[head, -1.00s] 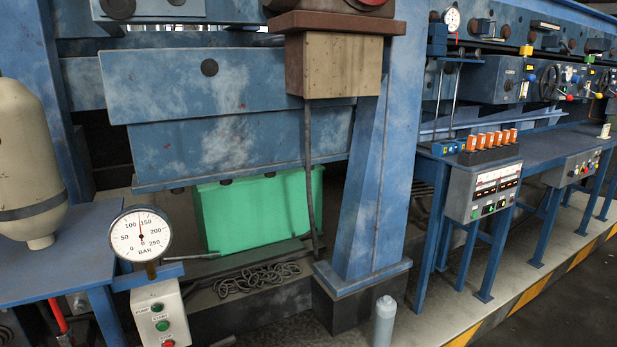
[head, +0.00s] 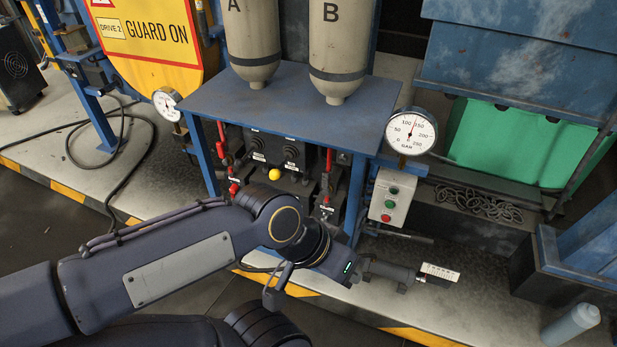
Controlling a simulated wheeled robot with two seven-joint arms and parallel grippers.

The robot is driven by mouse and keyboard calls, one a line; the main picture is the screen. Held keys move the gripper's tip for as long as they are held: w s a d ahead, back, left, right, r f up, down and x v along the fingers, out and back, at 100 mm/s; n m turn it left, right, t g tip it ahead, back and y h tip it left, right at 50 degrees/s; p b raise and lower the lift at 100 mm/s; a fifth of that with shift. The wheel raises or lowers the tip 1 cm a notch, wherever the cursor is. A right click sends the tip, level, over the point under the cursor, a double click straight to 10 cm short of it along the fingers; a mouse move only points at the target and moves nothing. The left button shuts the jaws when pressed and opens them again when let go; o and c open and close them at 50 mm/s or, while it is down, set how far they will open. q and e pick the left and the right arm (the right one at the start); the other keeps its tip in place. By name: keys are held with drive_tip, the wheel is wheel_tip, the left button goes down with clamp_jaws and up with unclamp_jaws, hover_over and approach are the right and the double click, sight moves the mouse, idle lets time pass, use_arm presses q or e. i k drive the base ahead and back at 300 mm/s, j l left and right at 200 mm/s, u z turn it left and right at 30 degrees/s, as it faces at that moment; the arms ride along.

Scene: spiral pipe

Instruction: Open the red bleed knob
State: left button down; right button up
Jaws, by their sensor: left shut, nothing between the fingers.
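My left gripper (head: 344,268) is at the end of the arm from the left, in front of the blue accumulator stand (head: 265,97). It is shut and empty; its fingertips are hard to make out. Under the stand, red parts show at the left (head: 233,188) and the right (head: 326,200), below upright red handles. I cannot tell which red part is the bleed knob. The gripper is below and right of the right-hand red part, apart from it in the picture. My forearm and wrist cover the lower part of the stand. My right gripper is not in view.
A yellow knob (head: 275,174) sits on the dark valve panel. Tanks A (head: 252,45) and B (head: 337,50) stand above. A pressure gauge (head: 411,132) and pump button box (head: 391,197) are at the right. A dark cylinder with a white label (head: 438,273) lies beyond the gripper.

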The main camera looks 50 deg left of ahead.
sight(234, 188)
drive_tip(key=u, duration=1.85)
